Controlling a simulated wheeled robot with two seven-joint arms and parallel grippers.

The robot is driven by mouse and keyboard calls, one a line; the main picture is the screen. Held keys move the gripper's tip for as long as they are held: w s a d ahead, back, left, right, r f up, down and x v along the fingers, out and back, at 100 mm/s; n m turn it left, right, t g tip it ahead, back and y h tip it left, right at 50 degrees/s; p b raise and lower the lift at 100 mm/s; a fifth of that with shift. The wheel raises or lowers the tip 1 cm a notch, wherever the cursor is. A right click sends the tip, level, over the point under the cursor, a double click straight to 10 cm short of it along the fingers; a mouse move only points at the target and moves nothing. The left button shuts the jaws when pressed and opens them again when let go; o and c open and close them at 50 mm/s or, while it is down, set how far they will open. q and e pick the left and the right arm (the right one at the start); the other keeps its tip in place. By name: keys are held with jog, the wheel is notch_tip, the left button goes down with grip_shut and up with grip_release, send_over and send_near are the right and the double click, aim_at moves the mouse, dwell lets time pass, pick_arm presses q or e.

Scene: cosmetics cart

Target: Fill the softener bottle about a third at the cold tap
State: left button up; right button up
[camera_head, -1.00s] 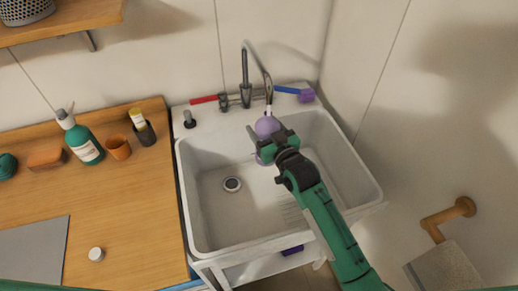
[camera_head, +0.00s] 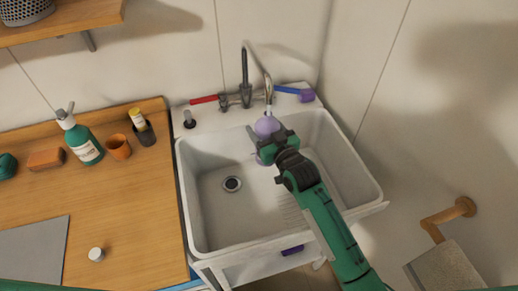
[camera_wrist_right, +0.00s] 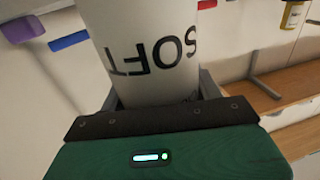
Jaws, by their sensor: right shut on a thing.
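The softener bottle shows as a pale purple shape (camera_head: 267,125) in the head view, just below the spout of the tap (camera_head: 267,88). In the right wrist view its pale body (camera_wrist_right: 150,50) bears the letters SOFT, upside down. My right gripper (camera_head: 262,145) is shut on it over the basin and hides much of its body. The blue lever (camera_head: 286,90) is right of the spout, and the red lever (camera_head: 204,99) is on the left. I cannot tell for sure if water runs, nor the level in the bottle. My left gripper is not in view.
The white sink (camera_head: 215,228) has a drain (camera_head: 232,184) at its left. A purple object (camera_head: 306,96) is at the blue lever's right end. On the wooden counter (camera_head: 135,220) stand a green pump bottle (camera_head: 85,147), an orange cup (camera_head: 119,147) and a dark cup (camera_head: 145,134).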

dwell(0.4)
jog(key=shift+s+a+r+p, duration=0.15)
jog(key=shift+s+a+p, duration=0.15)
jog(key=shift+s+p, duration=0.1)
jog(key=s+a+r+p, duration=0.4)
jog(key=s+r+p, duration=0.2)
jog(key=p, duration=0.2)
jog(key=shift+s+a, duration=0.3)
jog(key=shift+s, duration=0.1)
jog(key=shift+d+f, duration=0.1)
dwell(0.6)
